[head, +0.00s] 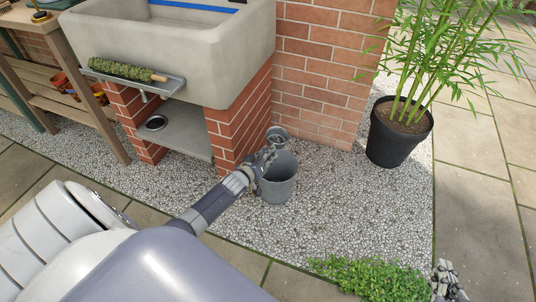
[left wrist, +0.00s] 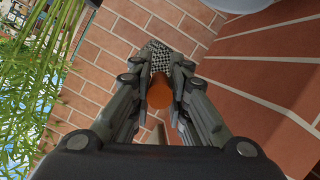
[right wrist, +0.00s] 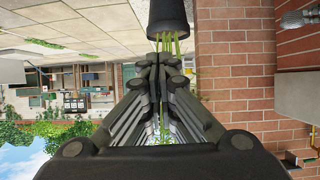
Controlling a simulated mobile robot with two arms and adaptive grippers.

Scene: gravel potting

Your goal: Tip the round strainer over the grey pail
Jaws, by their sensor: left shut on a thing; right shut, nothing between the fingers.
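The grey pail (head: 278,186) stands upright on the gravel in front of the brick pillar. My left gripper (head: 268,156) is at the pail's near-left rim, overlapping it in the head view. It is shut on the orange handle (left wrist: 160,92) of the round strainer, whose mesh (left wrist: 157,56) shows beyond the fingers. In the head view the small strainer (head: 277,134) appears over the pail's far rim. Its exact tilt and contents cannot be told.
A black pot with bamboo (head: 399,140) stands to the right. Green ground cover (head: 370,278) lies in front. Open gravel surrounds the pail's right side.

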